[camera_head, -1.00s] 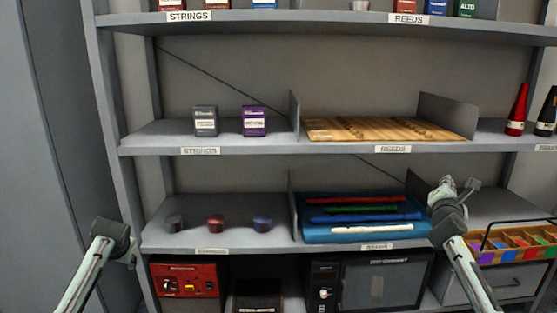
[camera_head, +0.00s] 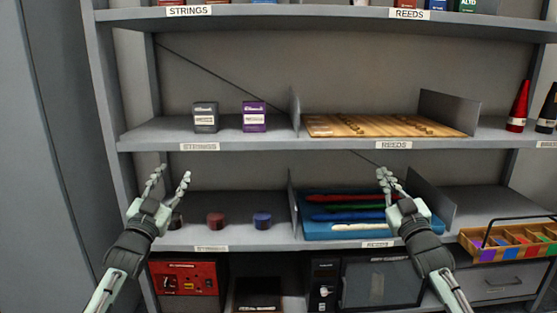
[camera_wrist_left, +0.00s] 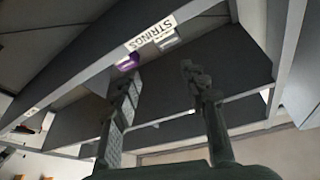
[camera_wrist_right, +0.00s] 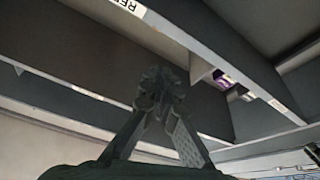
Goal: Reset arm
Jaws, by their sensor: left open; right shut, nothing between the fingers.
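My left gripper (camera_head: 168,182) is open and empty, pointing up in front of the lower shelf at the left. Its two fingers stand apart in the left wrist view (camera_wrist_left: 160,85). It partly hides a dark round jar (camera_head: 176,221) behind it. My right gripper (camera_head: 384,177) points up in front of the lower shelf's right section, with its fingers together and nothing between them. The right wrist view shows the closed fingertips (camera_wrist_right: 160,85). The right hand covers part of a blue tray (camera_head: 315,230).
The shelf unit (camera_head: 270,134) stands ahead. A red jar (camera_head: 215,220) and a blue jar (camera_head: 262,220) are on the lower shelf. Two boxes and a wooden board (camera_head: 335,125) are on the middle shelf. A divided carrier (camera_head: 510,246) sits at the right.

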